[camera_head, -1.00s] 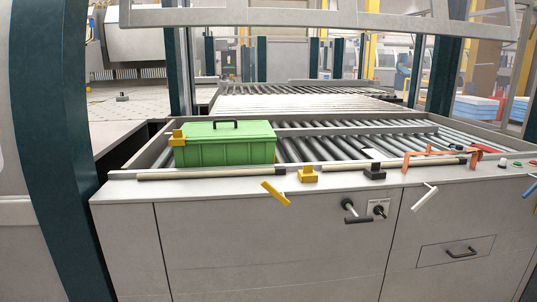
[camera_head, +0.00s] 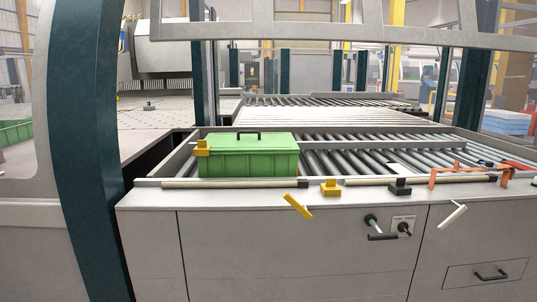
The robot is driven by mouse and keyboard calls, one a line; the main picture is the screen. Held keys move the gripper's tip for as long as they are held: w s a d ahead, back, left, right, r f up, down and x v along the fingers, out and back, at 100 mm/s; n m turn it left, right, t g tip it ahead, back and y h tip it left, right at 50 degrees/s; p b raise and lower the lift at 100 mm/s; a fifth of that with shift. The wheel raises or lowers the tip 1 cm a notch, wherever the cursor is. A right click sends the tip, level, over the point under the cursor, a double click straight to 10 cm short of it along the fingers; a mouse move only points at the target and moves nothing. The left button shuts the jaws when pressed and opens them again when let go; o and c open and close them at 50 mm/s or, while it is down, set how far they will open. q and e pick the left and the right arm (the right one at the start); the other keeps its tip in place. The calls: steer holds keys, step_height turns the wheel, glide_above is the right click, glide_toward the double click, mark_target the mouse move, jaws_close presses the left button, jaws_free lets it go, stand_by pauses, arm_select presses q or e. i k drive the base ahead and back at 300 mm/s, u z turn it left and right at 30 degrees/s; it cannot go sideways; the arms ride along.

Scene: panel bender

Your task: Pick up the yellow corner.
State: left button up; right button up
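A small yellow block (camera_head: 330,188) sits on the front ledge of the roller table, right of the green box. A flat yellow piece (camera_head: 298,206) sticks out, tilted, at the front edge below the ledge. I cannot tell for sure which of these is the yellow corner. Neither of my grippers shows in the head view.
A black block (camera_head: 400,187) and an orange clamp-like frame (camera_head: 470,178) are further right on the ledge. Pale rods lie along it. A white handle (camera_head: 452,215) and a black handle (camera_head: 382,237) stick out in front. A dark post (camera_head: 88,150) stands at left.

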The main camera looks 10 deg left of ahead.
mark_target(331, 189)
steer(key=z, duration=1.55)
steer(key=i, duration=2.15)
steer(key=u, duration=1.2)
